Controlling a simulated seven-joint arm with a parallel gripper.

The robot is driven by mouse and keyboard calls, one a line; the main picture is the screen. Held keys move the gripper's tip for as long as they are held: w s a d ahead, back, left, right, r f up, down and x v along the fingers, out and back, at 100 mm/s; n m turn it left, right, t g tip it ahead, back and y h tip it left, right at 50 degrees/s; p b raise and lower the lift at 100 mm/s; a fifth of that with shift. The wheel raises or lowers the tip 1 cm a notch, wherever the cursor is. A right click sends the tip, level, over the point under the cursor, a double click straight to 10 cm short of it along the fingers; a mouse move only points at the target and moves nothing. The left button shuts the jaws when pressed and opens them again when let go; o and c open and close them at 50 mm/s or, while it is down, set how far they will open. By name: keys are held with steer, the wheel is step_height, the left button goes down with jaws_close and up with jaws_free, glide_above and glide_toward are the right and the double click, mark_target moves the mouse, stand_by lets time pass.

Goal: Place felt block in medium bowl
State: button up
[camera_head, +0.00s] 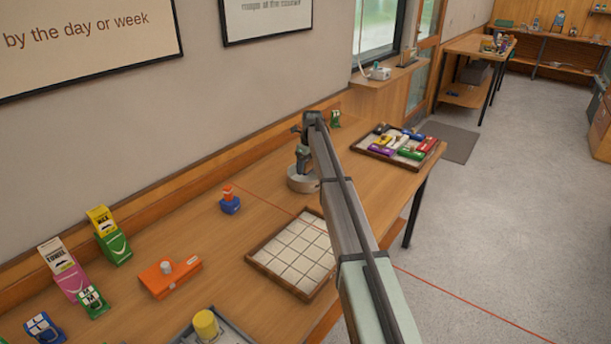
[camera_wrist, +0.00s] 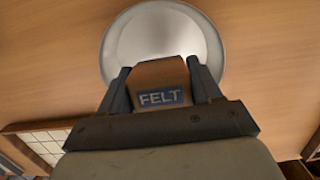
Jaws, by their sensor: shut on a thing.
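The felt block (camera_wrist: 160,82) is brown with a blue label reading FELT. In the wrist view my gripper (camera_wrist: 160,84) is shut on it, one finger on each side. A round pale bowl (camera_wrist: 118,45) lies beyond the block and is partly covered by it. In the head view the bowl (camera_head: 302,181) stands on the wooden table, and my gripper (camera_head: 303,165) is at or just above it. The block is hard to make out there. I cannot tell whether the block touches the bowl.
A gridded tray (camera_head: 296,252) lies in front of the bowl. A tray of colourful items (camera_head: 397,147) is at the right end of the table (camera_head: 262,222). A blue and orange object (camera_head: 230,202) stands left of the bowl. An orange box (camera_head: 170,277) is farther left.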

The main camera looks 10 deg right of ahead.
mark_target(305, 174)
steer(key=shift+f, duration=2.45)
steer(key=o, duration=1.1)
steer(key=shift+f, duration=0.1)
steer(key=shift+c, duration=0.2)
steer(key=r, duration=0.4)
steer(key=d+r, duration=0.1)
steer(key=r, duration=0.3)
steer(key=s+r, duration=0.1)
steer(key=r, duration=0.3)
steer(key=shift+s+d, duration=0.1)
steer(key=shift+d, duration=0.05)
